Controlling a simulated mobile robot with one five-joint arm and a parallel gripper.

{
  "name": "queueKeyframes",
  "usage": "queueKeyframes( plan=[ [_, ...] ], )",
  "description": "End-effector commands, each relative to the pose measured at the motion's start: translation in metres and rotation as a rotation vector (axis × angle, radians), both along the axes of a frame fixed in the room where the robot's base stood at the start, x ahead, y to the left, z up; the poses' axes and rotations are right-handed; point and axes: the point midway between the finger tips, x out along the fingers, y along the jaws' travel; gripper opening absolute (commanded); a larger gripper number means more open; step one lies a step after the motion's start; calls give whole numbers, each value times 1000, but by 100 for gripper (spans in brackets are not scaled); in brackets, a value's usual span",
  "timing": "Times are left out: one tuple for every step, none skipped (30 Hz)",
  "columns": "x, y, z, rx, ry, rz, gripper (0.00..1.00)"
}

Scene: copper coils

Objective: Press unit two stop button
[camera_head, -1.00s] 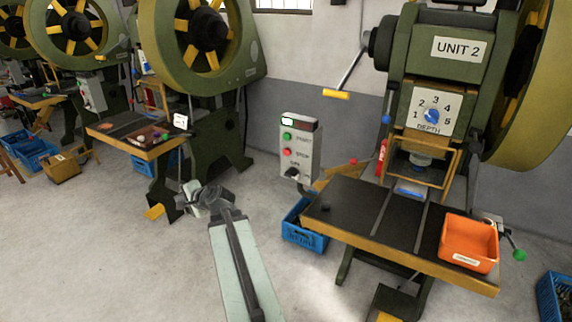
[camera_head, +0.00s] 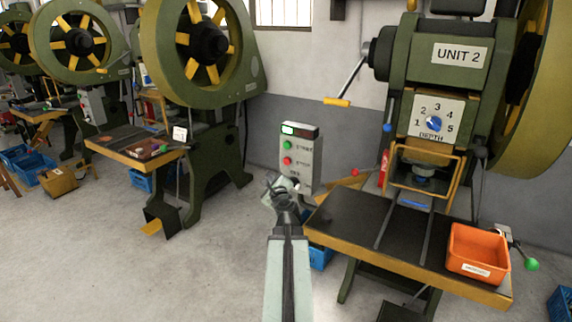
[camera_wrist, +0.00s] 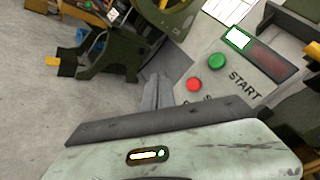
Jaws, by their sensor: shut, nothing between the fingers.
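The press marked UNIT 2 (camera_head: 459,55) stands at the right. Its grey control box (camera_head: 300,150) stands left of its table, with a green button (camera_head: 287,145) above a red button (camera_head: 287,161). In the wrist view the green button (camera_wrist: 217,61) is beside the word START, and the red button (camera_wrist: 194,85) is below it with its label mostly hidden. My gripper (camera_head: 275,182) is shut and empty, in front of the lower part of the box, below the red button in the head view. It covers part of the lowest control. Contact cannot be told.
The black press table (camera_head: 345,220) with yellow edges lies right of my arm and holds an orange bin (camera_head: 478,252). Another press (camera_head: 205,120) stands left; floor between is free.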

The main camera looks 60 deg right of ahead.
Motion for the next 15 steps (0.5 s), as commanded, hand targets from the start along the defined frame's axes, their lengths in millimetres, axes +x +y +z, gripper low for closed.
queueKeyframes(
  plan=[
    [0, -1, 0, 0, 0, 0, 0],
    [0, -2, 0, -1, 1, 0, 0],
    [0, -3, 0, 0, 1, 1, 0],
    [1, -5, 0, 0, 1, 1, 0],
    [1, -7, 0, 0, 1, 1, 0],
    [1, -10, 0, 0, 1, 1, 0],
    [1, -13, 0, -1, 1, 0, 0],
    [1, -17, 0, -1, 1, 0, 0],
    [1, -21, 0, 0, 0, 0, 0],
    [1, -26, 0, 0, 0, -1, 0],
    [0, -30, 0, -1, -1, -1, 0],
    [1, -36, 0, -1, 0, -1, 0],
    [1, -40, 0, -1, 0, -1, 0],
    [1, -44, 0, -2, 1, 1, 0],
    [1, -50, 0, -2, 1, 1, 0]
  ],
)
